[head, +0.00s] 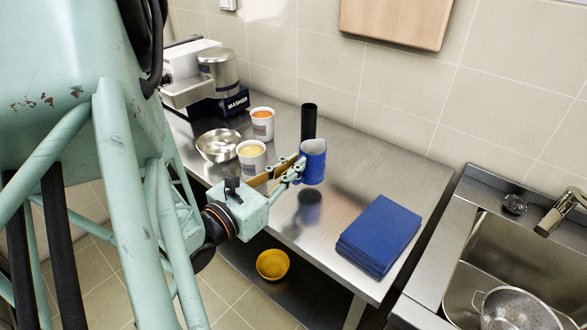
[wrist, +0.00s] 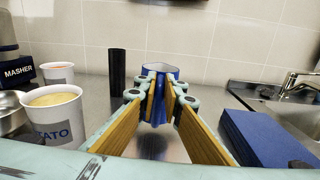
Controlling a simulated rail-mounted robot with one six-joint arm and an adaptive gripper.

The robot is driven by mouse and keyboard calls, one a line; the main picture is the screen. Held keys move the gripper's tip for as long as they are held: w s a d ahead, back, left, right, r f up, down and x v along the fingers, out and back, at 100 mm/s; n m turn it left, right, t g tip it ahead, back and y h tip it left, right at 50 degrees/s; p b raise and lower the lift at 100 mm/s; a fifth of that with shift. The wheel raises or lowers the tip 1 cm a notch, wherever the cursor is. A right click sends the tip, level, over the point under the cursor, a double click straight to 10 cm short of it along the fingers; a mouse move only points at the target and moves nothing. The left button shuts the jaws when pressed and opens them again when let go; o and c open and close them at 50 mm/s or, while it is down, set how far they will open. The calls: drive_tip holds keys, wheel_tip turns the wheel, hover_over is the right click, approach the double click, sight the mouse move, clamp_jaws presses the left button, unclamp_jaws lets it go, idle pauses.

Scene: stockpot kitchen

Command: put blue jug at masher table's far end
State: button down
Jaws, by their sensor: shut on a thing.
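The blue jug (head: 314,162) is held upright by my gripper (head: 297,170), whose fingers are shut on its near side. A dark blue reflection below it on the steel masher table (head: 350,168) suggests that it is above the surface. In the wrist view the jug (wrist: 161,70) shows between the fingertips (wrist: 158,100), with its open rim on top and its lower part partly hidden by the fingers. The masher (head: 215,75) stands at the table's back left end.
A black cylinder (head: 309,121) stands just behind the jug. Left are a yellow-filled cup (head: 251,163), an orange-filled cup (head: 262,128) and a metal bowl (head: 218,150). Folded blue cloths (head: 380,232) lie at the right end, near the sink (head: 500,255). Mid-table right is bare.

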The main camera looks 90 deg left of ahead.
sight(300, 153)
drive_tip(key=shift+a+f, duration=0.15)
drive_tip(key=shift+a, duration=1.6)
drive_tip(key=shift+a+f+b, duration=0.15)
drive_tip(key=shift+f+b, duration=0.35)
drive_tip(key=shift+f, duration=0.4)
drive_tip(key=shift+a+f+b, duration=0.15)
drive_tip(key=shift+f+b, duration=0.35)
drive_tip(key=shift+f, duration=0.35)
drive_tip(key=c, duration=2.7)
unclamp_jaws()
drive_tip(key=shift+f, duration=0.15)
drive_tip(key=shift+c, duration=0.2)
